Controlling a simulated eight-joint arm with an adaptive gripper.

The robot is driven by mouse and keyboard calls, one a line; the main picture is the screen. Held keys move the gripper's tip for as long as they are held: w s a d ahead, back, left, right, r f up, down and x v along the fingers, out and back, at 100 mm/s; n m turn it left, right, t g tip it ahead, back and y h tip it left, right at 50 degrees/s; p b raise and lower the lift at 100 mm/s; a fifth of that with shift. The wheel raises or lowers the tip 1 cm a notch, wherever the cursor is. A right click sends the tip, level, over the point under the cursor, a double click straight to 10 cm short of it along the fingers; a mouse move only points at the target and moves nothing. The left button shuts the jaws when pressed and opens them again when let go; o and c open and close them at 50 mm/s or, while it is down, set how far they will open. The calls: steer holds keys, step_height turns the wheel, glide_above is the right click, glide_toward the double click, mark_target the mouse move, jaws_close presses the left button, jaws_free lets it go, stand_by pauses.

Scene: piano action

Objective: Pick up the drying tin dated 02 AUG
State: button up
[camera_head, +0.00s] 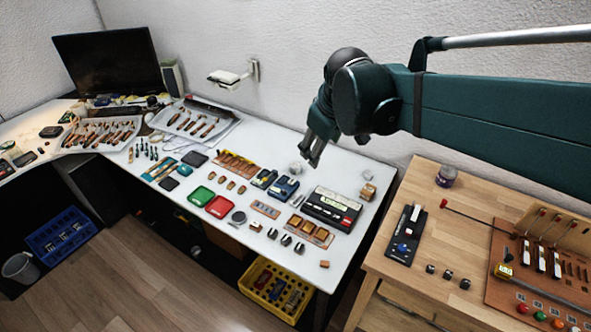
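My gripper (311,155) hangs above the back of the white table, pointing down. Its two fingers show a narrow gap with nothing visible between them. No date can be read on any container at this size, so I cannot tell which is the 02 AUG tin. Small round containers that might be tins are a grey one (238,217) near the table's front, a pale silver one (295,168) behind the blue boxes, and a pale one (368,175) at the back right. My gripper is above the table and apart from all of them.
The white table (330,265) holds a black device (332,207), red tray (220,207), green tray (201,196), blue boxes (284,188) and small parts. A wooden bench (400,285) stands right, with a jar (446,176). A yellow crate (273,290) is below.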

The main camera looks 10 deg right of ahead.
steer(key=w+f+n+g, duration=0.1)
steer(key=w+f+n, duration=0.25)
steer(key=w, duration=0.95)
steer(key=n+g+h, duration=0.1)
steer(key=n+g, duration=0.3)
steer(key=n, duration=0.7)
glide_above(295, 165)
steer(key=a, duration=0.1)
step_height(295, 165, down, 33)
steer(key=shift+s+r+b, duration=0.1)
steer(key=shift+s+b, duration=0.05)
steer(key=shift+b, duration=0.2)
steer(key=shift+f, duration=0.5)
steer(key=shift+d+f, duration=0.15)
steer(key=shift+f, duration=1.1)
